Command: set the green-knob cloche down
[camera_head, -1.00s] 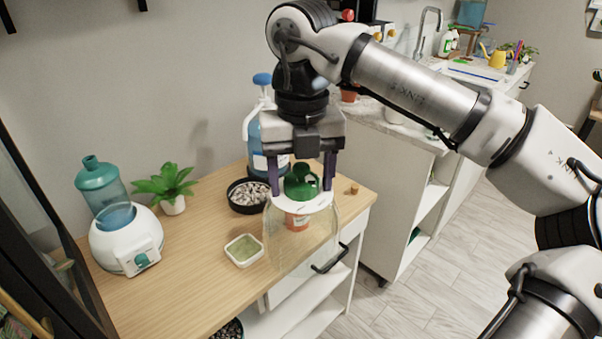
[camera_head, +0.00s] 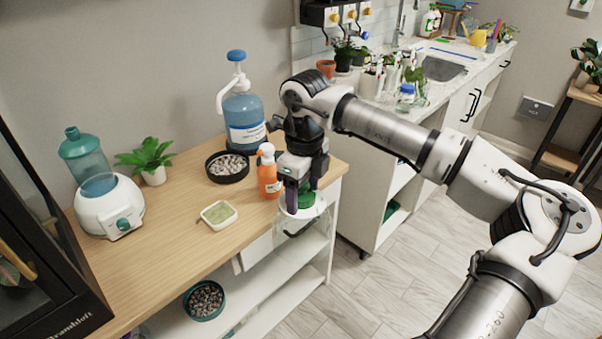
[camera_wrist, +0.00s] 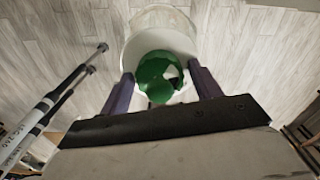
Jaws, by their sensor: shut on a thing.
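The green-knob cloche (camera_head: 290,236) is a clear glass dome with a white top and a green knob (camera_head: 306,200). My gripper (camera_head: 304,203) is shut on the knob and holds the cloche upright. In the head view, the cloche hangs in front of the wooden counter's (camera_head: 185,235) front edge, near its right end. In the wrist view, the green knob (camera_wrist: 158,75) sits between the fingers of my gripper (camera_wrist: 161,88), with the pale cloche top (camera_wrist: 160,40) around it and floor boards beyond.
An orange pump bottle (camera_head: 268,178) stands close left of my gripper. A blue jug (camera_head: 243,118), a pebble bowl (camera_head: 227,167), a small square dish (camera_head: 219,214), a plant (camera_head: 147,157) and a white device (camera_head: 108,209) stand on the counter. Its front left part is clear.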

